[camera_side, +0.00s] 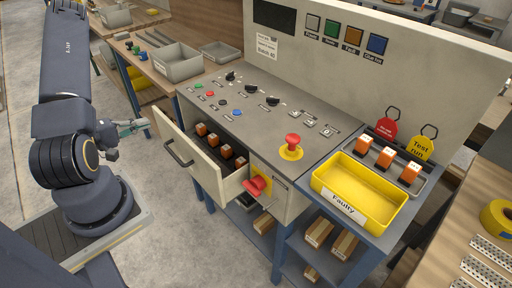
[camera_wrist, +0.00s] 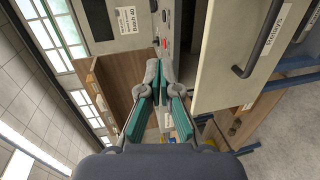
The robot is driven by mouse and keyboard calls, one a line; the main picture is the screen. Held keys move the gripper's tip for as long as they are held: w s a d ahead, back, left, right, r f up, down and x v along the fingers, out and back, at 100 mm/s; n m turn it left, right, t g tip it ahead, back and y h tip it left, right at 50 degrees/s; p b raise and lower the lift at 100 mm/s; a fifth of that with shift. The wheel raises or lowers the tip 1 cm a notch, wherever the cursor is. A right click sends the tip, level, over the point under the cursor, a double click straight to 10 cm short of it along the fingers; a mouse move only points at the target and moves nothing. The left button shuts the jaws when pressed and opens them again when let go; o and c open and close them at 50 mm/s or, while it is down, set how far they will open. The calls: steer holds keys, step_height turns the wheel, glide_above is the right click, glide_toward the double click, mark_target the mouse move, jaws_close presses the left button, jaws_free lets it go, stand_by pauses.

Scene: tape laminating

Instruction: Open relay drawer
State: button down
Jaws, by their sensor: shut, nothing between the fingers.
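The relay drawer (camera_side: 213,155) is pulled out from the front of the grey control console. Several orange relays (camera_side: 226,152) stand in a row inside it. Its dark bar handle (camera_side: 178,153) is on the beige front panel. In the wrist view the drawer front (camera_wrist: 220,70) and the handle (camera_wrist: 258,40) show at the right, turned on their side. My gripper (camera_side: 146,122) is left of the drawer, apart from the handle. In the wrist view my gripper's fingers (camera_wrist: 158,66) are together with nothing between them.
A red rotary switch (camera_side: 258,186) sits on the console front right of the drawer. A yellow "Faulty" bin (camera_side: 350,203) and orange relays (camera_side: 386,158) on a rack stand at the right. A wooden bench with grey bins (camera_side: 178,64) is behind.

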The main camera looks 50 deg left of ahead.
steer(key=w+d+r+m+g+h, duration=0.2)
steer(key=w+d+m+g+h, duration=0.15)
steer(key=m+h, duration=0.35)
steer(key=w+a+m+g+y, duration=0.6)
steer(key=w+a+m+g, duration=0.45)
steer(key=g, duration=0.65)
steer(key=shift+m+t+y, duration=0.25)
steer(key=shift+y, duration=0.25)
steer(key=f, duration=0.7)
steer(key=s+f, duration=0.1)
steer(key=f, duration=0.6)
steer(key=s+f, duration=0.1)
steer(key=f, duration=0.6)
steer(key=shift+s+a+f, duration=0.15)
steer(key=shift+s+a, duration=0.05)
steer(key=shift+s, duration=0.05)
